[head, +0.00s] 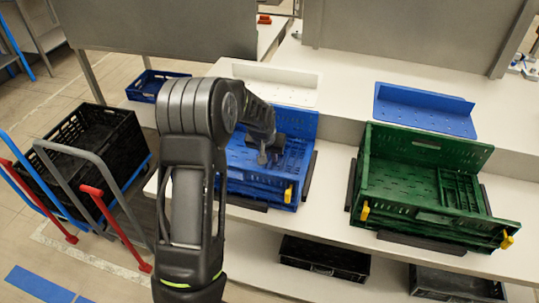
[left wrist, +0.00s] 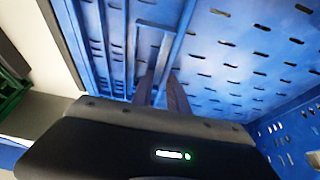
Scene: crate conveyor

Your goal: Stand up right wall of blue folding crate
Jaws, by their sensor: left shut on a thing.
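The blue folding crate (head: 262,188) stands on the white table with its back wall (head: 300,122) upright. Its right wall (head: 297,155) appears folded down inside, partly hidden by my arm. My left gripper (head: 262,157) reaches down into the crate from above. In the left wrist view its fingers (left wrist: 165,90) are closed at a ribbed edge of a slotted blue panel (left wrist: 235,50), which seems to be the right wall. The crate's left side is mostly hidden behind my left arm in the head view. My right gripper is not in view.
A green crate (head: 365,200) stands to the right with its back wall up. A white panel (head: 262,75) and a blue panel (head: 420,105) sit on the raised shelf behind. Black crates (head: 325,260) lie below. A cart with a black crate (head: 130,135) is at left.

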